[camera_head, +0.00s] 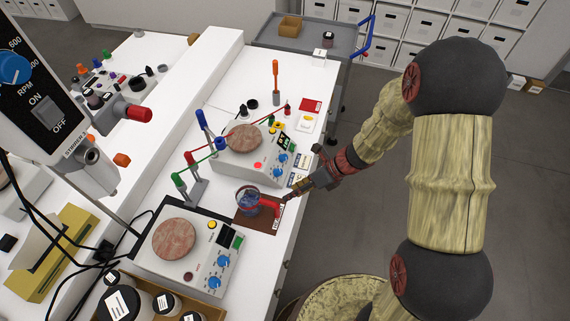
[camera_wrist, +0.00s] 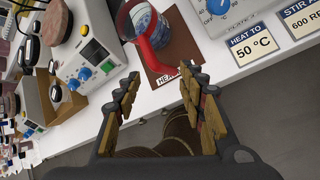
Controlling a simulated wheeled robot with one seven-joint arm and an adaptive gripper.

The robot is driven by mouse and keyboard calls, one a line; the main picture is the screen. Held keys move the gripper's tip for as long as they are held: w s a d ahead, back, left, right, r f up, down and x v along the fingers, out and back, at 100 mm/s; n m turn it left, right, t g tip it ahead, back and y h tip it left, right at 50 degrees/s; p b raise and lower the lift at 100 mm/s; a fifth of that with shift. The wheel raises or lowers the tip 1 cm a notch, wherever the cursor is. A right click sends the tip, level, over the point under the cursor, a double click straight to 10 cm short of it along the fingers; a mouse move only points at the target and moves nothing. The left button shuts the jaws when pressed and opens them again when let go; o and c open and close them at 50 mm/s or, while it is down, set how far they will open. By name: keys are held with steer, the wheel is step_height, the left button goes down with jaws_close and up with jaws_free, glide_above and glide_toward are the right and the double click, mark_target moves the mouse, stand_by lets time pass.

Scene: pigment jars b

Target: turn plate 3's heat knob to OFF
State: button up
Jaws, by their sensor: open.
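Two white hot plates with round reddish-brown tops stand on the bench in the head view: a far one (camera_head: 226,158) and a near one (camera_head: 149,262). Each has two blue knobs on its front right; the far plate's red lamp is bright. The far plate's blue knob (camera_wrist: 218,5) is at the top edge there, marked OFF. I cannot read which is plate 3. My gripper (camera_head: 285,199) is open and empty, beside the beaker's red handle; its fingers (camera_wrist: 158,94) touch no knob.
A glass beaker of blue contents (camera_head: 247,199) with a red handle (camera_head: 267,205) stands on a brown mat (camera_head: 268,225) between the plates. Cards (camera_wrist: 252,43) lie before the far plate. A clamp stand and jars crowd the bench. Open floor lies to the right.

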steer(key=w+f+m+t, duration=0.1)
steer(key=w+f+m, duration=0.1)
steer(key=w+m, duration=0.3)
steer(key=m+t, duration=0.3)
steer(key=m, duration=1)
glide_toward(281, 171)
steer(key=shift+m, duration=0.3)
steer(key=b+x, duration=0.1)
steer(key=x, duration=0.7)
steer(key=shift+w+a+f, duration=0.1)
steer(key=shift+a+f, duration=0.15)
steer(key=c, duration=0.3)
steer(key=c, duration=0.7)
jaws_close()
